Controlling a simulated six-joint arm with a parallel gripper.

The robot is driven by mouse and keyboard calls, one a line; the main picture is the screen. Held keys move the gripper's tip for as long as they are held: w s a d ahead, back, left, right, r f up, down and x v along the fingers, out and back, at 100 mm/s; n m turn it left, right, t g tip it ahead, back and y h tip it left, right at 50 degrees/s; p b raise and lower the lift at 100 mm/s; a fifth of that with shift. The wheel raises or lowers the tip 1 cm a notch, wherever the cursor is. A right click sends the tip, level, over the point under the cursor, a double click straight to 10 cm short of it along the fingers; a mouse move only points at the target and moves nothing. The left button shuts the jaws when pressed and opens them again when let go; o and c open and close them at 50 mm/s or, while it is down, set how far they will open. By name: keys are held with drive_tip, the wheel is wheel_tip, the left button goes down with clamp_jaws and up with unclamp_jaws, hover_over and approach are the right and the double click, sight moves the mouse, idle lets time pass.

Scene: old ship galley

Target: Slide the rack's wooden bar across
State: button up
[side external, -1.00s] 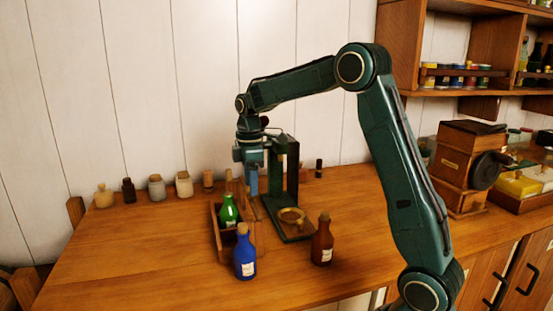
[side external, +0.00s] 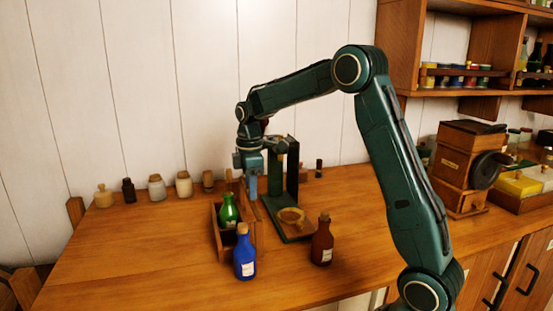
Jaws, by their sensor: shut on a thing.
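The wooden rack (side external: 218,243) stands on the counter, left of the green press-like stand. A green bottle (side external: 228,212) is in it. A blue bottle (side external: 245,256) stands upright at its front end. My gripper (side external: 251,192) points down at the rack's back right side, with its blue-grey fingers shut on the rack's wooden bar. The bar is too small and too covered by the fingers and rack to make out clearly, so its exact position across the rack cannot be told.
The green stand (side external: 294,238) with a round wooden cup (side external: 291,216) is close on the right. A brown bottle (side external: 322,240) stands in front of it. Several jars (side external: 157,187) line the wall. The counter's left part is clear.

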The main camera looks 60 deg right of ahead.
drive_tip(key=shift+w+a, duration=1.35)
drive_tip(key=shift+a, duration=0.05)
drive_tip(key=o, duration=0.9)
wheel_tip(320, 180, up, 7)
idle(0.5)
